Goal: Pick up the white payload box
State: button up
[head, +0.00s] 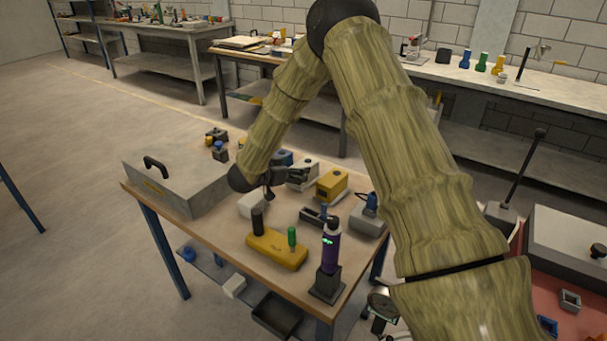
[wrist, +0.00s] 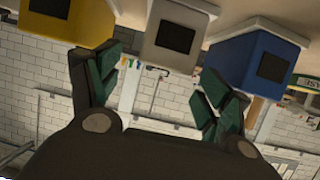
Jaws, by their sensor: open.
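A white payload box (head: 303,167) with a dark square panel stands on the wooden table, between a blue box (head: 282,157) and a yellow box (head: 331,184). In the wrist view, which is upside down, the white box (wrist: 178,38) shows ahead between my fingers. The yellow box (wrist: 68,20) is to its left and the blue box (wrist: 254,59) to its right. My gripper (head: 290,178) is low over the table, close to the white box. In the wrist view my gripper (wrist: 158,68) is open, with nothing between its fingers. Part of the box is hidden in the head view.
A grey case (head: 180,182) fills the table's left end. A grey box (head: 368,218) stands at the right. The table is crowded.

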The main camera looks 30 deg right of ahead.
aim_at(300, 167)
jog(key=shift+p+x, duration=0.8)
jog(key=shift+x, duration=2.6)
jog(key=shift+w, duration=0.2)
jog(key=shift+a, duration=0.1)
jog(key=c, duration=1.3)
